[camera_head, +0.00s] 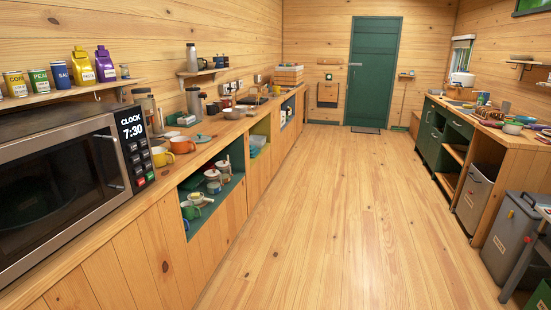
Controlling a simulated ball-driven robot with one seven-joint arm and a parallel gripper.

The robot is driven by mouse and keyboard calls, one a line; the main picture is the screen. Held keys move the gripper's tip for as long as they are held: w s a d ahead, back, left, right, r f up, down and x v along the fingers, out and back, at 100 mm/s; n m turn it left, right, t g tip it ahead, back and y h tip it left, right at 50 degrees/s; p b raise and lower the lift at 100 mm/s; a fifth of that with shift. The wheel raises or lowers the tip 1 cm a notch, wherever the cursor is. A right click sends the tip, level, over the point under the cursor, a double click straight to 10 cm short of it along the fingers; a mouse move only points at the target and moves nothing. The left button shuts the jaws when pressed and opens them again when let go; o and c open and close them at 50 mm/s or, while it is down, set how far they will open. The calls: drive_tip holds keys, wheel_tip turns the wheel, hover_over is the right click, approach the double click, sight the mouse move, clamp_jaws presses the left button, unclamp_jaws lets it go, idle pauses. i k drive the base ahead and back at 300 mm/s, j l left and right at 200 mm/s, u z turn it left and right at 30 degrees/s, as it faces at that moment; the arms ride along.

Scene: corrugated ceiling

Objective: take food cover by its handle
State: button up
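I cannot pick out a food cover or its handle for sure in the head view. A small teal, lid-like thing (203,138) lies on the left counter behind the mugs, too small to tell what it is. A rounded white thing (461,79) stands at the far end of the right counter, also too small to tell. My gripper is not in view.
A microwave (60,185) fills the near left. Along the left counter (232,127) stand an orange mug (182,145) and jars; open shelves below hold dishes. The right counter (487,130) is cluttered, with grey bins (510,235) near. The wooden floor (330,210) is clear to the green door (373,70).

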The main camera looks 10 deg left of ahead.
sight(199, 139)
drive_tip(key=i+u, duration=0.4)
drive_tip(key=i, duration=1.55)
